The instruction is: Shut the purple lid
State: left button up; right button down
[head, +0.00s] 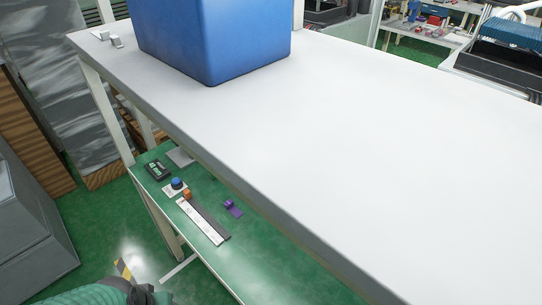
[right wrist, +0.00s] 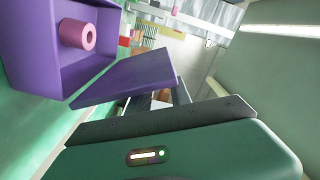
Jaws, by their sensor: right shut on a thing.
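The purple lid (right wrist: 128,78) is in the right wrist view, swung open at an angle from the edge of a purple box (right wrist: 35,65). The box's open side shows, with a pink hollow cylinder (right wrist: 77,34) inside. My right gripper (right wrist: 180,95) is at the lid's far edge and shut on it; the lid partly hides the fingers. In the head view, my left gripper (head: 150,294) is at the bottom left edge, mostly cut off, apart from the tables; its jaws are unclear. I cannot place the box in the head view.
A white table (head: 380,150) fills the head view, with a blue bin (head: 215,40) at its back. Below is a green table (head: 262,262) with a blue knob (head: 177,183), a black-and-white slider strip (head: 203,220) and a small purple piece (head: 232,207).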

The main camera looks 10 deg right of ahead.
jog(key=n, duration=0.1)
jog(key=s+a+f+n+b, duration=0.1)
jog(key=a+n, duration=0.1)
jog(key=shift+s+f+n, duration=0.25)
jog(key=shift+f+n, duration=0.1)
jog(key=shift+n, duration=0.05)
jog(key=a+f+n+b, duration=0.1)
jog(key=n, duration=0.1)
jog(key=s+a+f+n+b, duration=0.1)
jog(key=n, duration=0.1)
jog(key=shift+s, duration=0.1)
jog(key=shift+s+a+f+b, duration=0.3)
jog(key=shift+a+f+b, duration=0.15)
jog(key=shift+f+b, duration=0.2)
jog(key=shift+f, duration=0.1)
